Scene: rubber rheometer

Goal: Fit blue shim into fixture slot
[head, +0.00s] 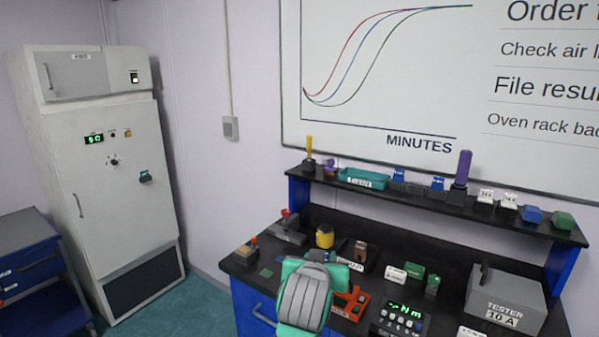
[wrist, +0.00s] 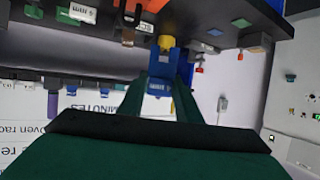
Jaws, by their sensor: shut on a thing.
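My gripper (wrist: 163,85) is shut on a blue piece with a white label, which I take as the blue shim (wrist: 157,77). The piece sits between the green fingertips in the wrist view, which looks upside down. In the head view my teal and grey gripper is over the front of the black bench and the held piece is hidden. A red fixture-like block (head: 354,302) lies on the bench just right of my gripper, partly covered. I cannot make out its slot, nor tell surely that it is the fixture.
A yellow-topped jar (head: 325,237), a brown block (head: 361,251) and green and white blocks (head: 406,272) stand close by on the bench. A grey tester (head: 505,298) stands at right. The black shelf (head: 405,190) behind carries several small items.

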